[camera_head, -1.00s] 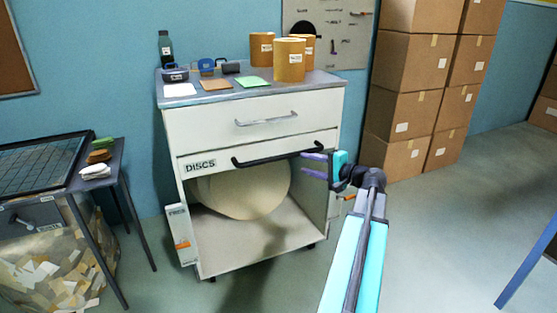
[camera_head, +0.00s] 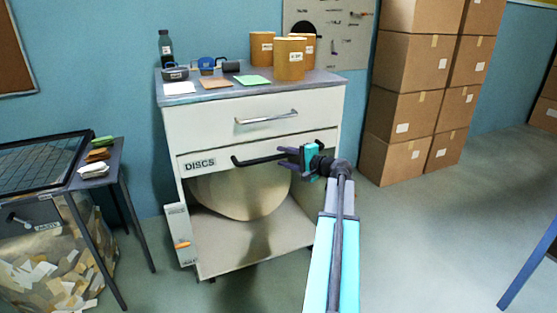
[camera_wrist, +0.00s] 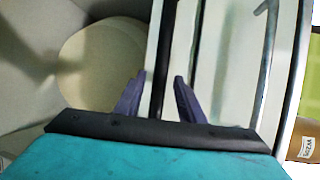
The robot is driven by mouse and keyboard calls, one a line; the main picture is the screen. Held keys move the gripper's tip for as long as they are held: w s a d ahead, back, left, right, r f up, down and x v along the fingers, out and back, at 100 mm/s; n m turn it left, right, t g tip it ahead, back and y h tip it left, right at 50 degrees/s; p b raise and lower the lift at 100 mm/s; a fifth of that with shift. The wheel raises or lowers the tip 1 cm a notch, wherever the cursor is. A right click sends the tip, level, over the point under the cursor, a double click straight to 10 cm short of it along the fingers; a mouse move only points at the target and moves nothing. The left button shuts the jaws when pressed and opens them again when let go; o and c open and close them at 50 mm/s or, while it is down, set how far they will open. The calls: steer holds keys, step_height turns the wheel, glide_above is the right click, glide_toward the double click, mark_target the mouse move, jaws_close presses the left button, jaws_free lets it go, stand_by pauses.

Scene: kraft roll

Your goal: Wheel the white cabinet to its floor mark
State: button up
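The white cabinet (camera_head: 250,105) stands against the blue wall, with a drawer on top and an open lower bay. A black bar handle (camera_head: 252,159) runs across its front beside the "DISCS" label. My gripper (camera_head: 288,155) is at the right part of this bar. In the wrist view, the black bar (camera_wrist: 164,60) passes between the two purple fingers of my gripper (camera_wrist: 160,82), with gaps on both sides. The fingers are open around it. I cannot make out a floor mark.
Brown canisters (camera_head: 290,60), a bottle and small items stand on the cabinet top. A side table (camera_head: 118,160) and a clear bin of paper scraps (camera_head: 60,260) are at left. Stacked cartons (camera_head: 405,115) stand at right. The floor (camera_head: 430,240) right of the cabinet is clear.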

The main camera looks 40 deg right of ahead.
steer(key=shift+w+f, duration=0.2)
steer(key=shift+w, duration=0.75)
jaws_close()
stand_by(0.7)
